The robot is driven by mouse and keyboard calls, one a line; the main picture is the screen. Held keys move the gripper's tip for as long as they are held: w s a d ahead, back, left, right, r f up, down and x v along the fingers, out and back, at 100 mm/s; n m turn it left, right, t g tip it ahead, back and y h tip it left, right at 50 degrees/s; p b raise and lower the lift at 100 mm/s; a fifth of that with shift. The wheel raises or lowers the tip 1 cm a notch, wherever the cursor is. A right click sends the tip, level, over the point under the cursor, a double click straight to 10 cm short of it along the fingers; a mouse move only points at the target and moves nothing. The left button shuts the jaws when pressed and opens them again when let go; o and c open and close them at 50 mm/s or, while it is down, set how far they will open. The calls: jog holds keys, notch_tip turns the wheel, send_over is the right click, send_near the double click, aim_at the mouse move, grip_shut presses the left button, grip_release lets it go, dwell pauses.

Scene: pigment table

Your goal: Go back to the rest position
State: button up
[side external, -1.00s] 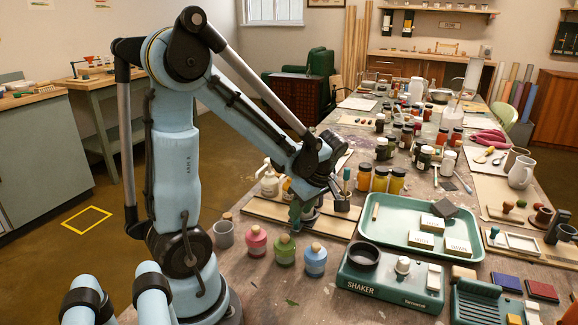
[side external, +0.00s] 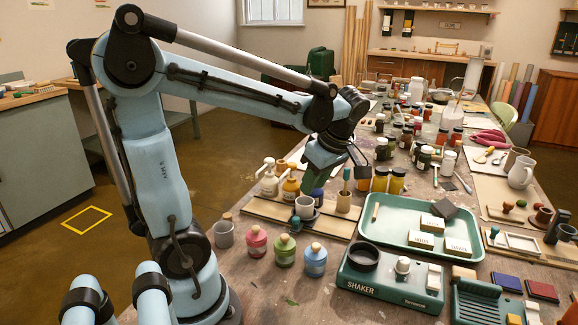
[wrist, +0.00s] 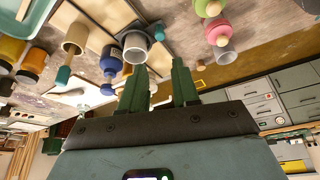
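My gripper (side external: 308,182) hangs from the raised arm above the wooden board, over a grey cup (side external: 304,207) that stands in a dark ring-shaped holder on the board. In the wrist view my gripper's two green fingers (wrist: 158,65) are apart, with nothing held between them. The grey cup also shows in the wrist view (wrist: 134,53), beyond the fingertips. In the side view, the fingertips are partly hard to make out against the bottles behind them.
A wooden cup (side external: 344,201), a white pump bottle (side external: 267,183) and an orange pump bottle (side external: 290,191) stand near the gripper. A pink bottle (side external: 256,245), a green tray (side external: 385,240) and a shaker (side external: 385,287) are nearer the front. Air above the table is clear.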

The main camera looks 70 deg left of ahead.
jog(key=d+m+t+h, duration=0.2)
jog(key=d+m+t, duration=0.2)
jog(key=m, duration=0.7)
jog(key=d+f+m+t+h, duration=0.1)
jog(key=d+m+t+h, duration=0.1)
jog(key=d+m+t, duration=0.3)
jog(key=shift+w+d+m, duration=0.35)
jog(key=shift+d+m, duration=1.85)
jog(key=shift+m, duration=1.1)
jog(key=shift+f, duration=0.1)
